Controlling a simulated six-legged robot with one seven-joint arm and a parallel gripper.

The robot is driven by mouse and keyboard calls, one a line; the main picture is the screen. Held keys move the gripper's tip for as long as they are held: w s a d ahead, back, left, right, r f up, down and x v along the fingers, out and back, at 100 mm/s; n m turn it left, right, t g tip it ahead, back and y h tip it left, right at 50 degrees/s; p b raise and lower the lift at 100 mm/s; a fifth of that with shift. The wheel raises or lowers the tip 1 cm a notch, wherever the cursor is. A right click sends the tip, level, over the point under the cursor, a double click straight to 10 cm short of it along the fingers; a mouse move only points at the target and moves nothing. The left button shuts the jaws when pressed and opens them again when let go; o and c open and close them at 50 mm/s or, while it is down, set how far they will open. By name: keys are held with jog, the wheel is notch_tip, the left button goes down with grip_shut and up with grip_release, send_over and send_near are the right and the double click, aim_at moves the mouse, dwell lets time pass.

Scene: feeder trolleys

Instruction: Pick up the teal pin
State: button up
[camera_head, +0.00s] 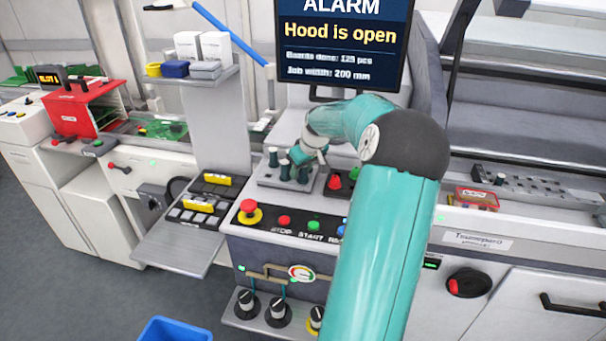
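Several short, dark teal-looking pins stand upright on a grey block (268,180) at the middle of the machine front. One pin (272,158) stands at the left, another (285,170) in front, and a third (303,174) to the right. My gripper (300,156) is at the end of my teal arm, just above and behind the right-hand pins. The fingers are small and partly hidden, so I cannot tell whether they are open or touch a pin.
A black button box (338,184) stands close right of the block. A control panel with an emergency stop (249,212) lies in front. A monitor (340,45) reading "Hood is open" hangs behind. A shelf with small boxes (205,70) is at left, and a blue bin (176,330) below.

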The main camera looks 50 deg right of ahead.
grip_shut()
